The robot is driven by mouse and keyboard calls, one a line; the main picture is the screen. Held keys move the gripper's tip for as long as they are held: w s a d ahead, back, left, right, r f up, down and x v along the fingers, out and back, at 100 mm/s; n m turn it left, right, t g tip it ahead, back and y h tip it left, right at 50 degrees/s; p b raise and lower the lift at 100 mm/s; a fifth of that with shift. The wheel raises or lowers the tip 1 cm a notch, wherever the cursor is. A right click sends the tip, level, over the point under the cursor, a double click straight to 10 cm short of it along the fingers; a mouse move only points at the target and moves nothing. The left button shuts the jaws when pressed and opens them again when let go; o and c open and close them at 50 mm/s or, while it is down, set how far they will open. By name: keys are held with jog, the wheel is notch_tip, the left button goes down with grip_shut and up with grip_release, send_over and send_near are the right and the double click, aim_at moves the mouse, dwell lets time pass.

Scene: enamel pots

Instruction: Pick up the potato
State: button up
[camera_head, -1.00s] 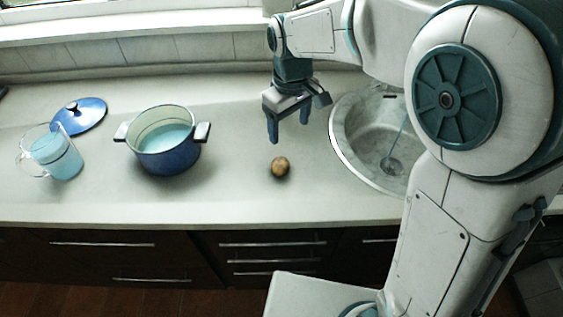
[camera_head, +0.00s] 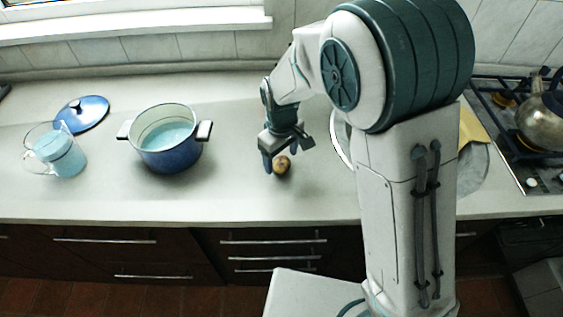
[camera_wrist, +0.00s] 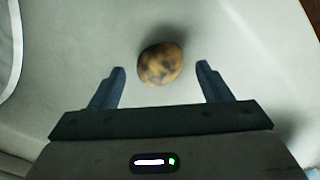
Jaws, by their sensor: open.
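The brown potato (camera_head: 282,166) lies on the light countertop, right of the blue pot. In the wrist view the potato (camera_wrist: 161,64) shows mottled brown skin and sits ahead of my gripper (camera_wrist: 161,78), centred between the two blue fingers and slightly past their tips. My gripper (camera_head: 279,165) is open and empty, pointing down close above the potato in the head view. The gripper partly hides the potato there. I cannot tell the exact height left between fingertips and counter.
A blue pot (camera_head: 172,158) with pale blue liquid stands left of the potato. A blue lid (camera_head: 86,113) and a glass jug (camera_head: 58,152) are farther left. The sink (camera_head: 341,140) is to the right, mostly behind my arm. A kettle (camera_head: 543,118) stands on the stove.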

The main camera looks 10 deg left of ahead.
jog(key=shift+f, duration=1.2)
jog(key=c, duration=1.1)
jog(key=shift+r, duration=0.1)
